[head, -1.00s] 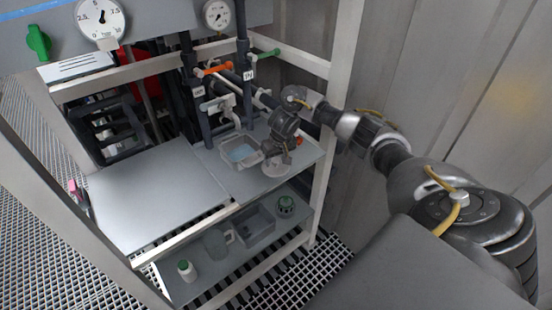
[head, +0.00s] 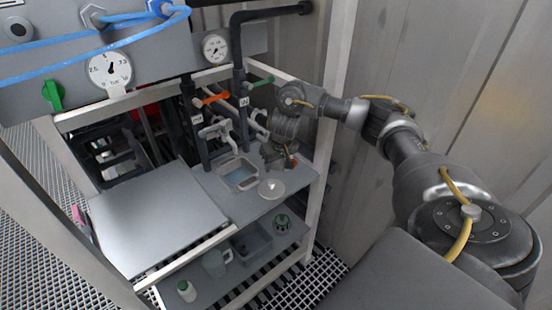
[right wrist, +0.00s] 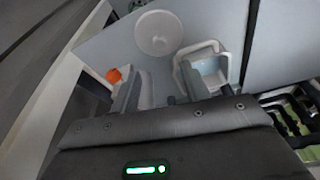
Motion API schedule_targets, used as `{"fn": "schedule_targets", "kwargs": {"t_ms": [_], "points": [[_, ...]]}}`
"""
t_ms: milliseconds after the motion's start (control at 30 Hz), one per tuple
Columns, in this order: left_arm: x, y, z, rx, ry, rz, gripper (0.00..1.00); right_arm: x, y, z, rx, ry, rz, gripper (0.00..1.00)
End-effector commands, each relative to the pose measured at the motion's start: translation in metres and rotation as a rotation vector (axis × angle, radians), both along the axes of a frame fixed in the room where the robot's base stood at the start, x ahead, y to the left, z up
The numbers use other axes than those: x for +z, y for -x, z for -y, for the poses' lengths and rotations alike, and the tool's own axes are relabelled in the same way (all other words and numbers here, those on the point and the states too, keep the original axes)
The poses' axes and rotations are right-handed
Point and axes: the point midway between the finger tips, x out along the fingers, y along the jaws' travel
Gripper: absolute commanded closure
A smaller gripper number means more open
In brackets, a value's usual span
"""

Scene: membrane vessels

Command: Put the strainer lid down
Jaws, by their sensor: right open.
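The strainer lid (head: 271,188), a pale round disc with a small knob at its middle, lies on the grey upper shelf, right of the clear tub. It also shows in the right wrist view (right wrist: 158,33), beyond the fingertips. My right gripper (head: 283,163) is just behind the lid in the head view, apart from it. In the right wrist view its two fingers (right wrist: 158,88) are spread with nothing held between them. My left gripper is in neither view.
A clear tub (head: 240,175) with bluish contents stands beside the lid. Upright pipes with an orange-handled valve (head: 215,98) and a green-handled valve (head: 263,81) rise behind. The lower shelf holds a grey bin (head: 252,243), a jug (head: 216,262) and a white bottle (head: 187,291). The left worktop (head: 150,215) is bare.

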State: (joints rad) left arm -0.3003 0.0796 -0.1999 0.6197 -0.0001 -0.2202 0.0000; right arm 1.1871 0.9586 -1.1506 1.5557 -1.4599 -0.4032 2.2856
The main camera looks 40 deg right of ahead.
Motion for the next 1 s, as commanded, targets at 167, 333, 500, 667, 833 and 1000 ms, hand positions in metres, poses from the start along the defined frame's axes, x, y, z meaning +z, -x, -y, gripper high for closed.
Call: {"fn": "schedule_targets", "kwargs": {"t_ms": [167, 333, 500, 667, 833, 1000], "points": [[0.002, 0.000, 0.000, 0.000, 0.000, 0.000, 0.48, 0.005, 0.002, 0.000, -0.002, -0.001, 0.000, 0.54], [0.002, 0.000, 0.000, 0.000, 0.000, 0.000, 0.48, 0.004, 0.002, 0.000, -0.001, 0.000, 0.000, 0.54], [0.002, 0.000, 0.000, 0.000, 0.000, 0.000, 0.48, 0.001, 0.001, -0.008, 0.023, -0.009, 0.001, 0.54], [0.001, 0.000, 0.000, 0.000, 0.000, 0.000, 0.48, -0.029, -0.003, -0.083, 0.249, -0.106, 0.037, 0.54], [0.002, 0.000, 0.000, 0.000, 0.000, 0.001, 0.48, -0.056, 0.010, -0.213, 0.605, -0.301, 0.174, 0.54], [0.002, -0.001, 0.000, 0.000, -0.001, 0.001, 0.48, -0.052, 0.031, -0.309, 0.824, -0.463, 0.365, 0.54]]}}
